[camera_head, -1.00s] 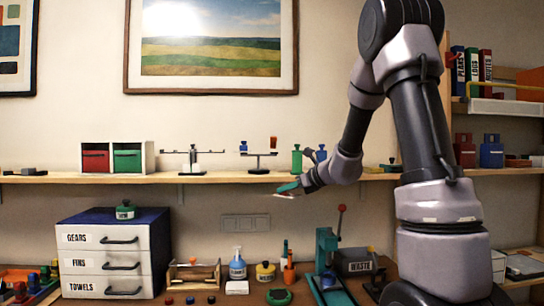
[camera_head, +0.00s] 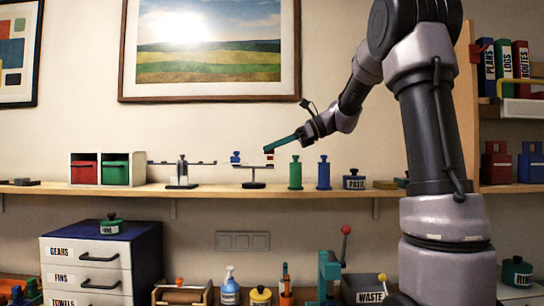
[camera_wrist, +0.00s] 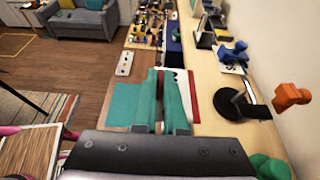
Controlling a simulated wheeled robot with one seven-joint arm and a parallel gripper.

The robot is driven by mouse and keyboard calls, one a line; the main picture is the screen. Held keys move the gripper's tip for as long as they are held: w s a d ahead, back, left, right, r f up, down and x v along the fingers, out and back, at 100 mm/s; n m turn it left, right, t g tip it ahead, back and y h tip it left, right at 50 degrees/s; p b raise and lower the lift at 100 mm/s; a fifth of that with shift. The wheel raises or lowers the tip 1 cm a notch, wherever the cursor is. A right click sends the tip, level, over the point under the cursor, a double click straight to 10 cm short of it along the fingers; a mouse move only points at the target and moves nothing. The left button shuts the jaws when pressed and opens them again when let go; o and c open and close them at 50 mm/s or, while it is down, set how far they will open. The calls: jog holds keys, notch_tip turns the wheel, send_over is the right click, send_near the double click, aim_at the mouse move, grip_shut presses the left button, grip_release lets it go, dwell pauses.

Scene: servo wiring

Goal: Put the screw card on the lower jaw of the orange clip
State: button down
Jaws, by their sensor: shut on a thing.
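My gripper (camera_head: 270,149) reaches left above the wall shelf, its teal fingers level and close together. In the wrist view the fingers (camera_wrist: 167,98) are nearly parallel, with a flat white and red piece (camera_wrist: 192,98) showing behind and beside their tips. It is probably the screw card, held between the fingers; its screws cannot be made out. A teal flat patch (camera_wrist: 125,105) shows left of the fingers, and I cannot tell whether it belongs to the card.

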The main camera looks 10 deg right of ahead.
jog(key=w+d+f, duration=0.1)
jog(key=w+d, duration=0.1)
jog(key=w, duration=1)
jog(key=shift+w+d+f, duration=0.15)
jog(key=shift+d+f, duration=0.05)
jog(key=shift+f, duration=0.1)
jog(key=shift+f, duration=0.65)
jog(key=c, duration=1)
grip_release()
jog(key=shift+f, duration=0.1)
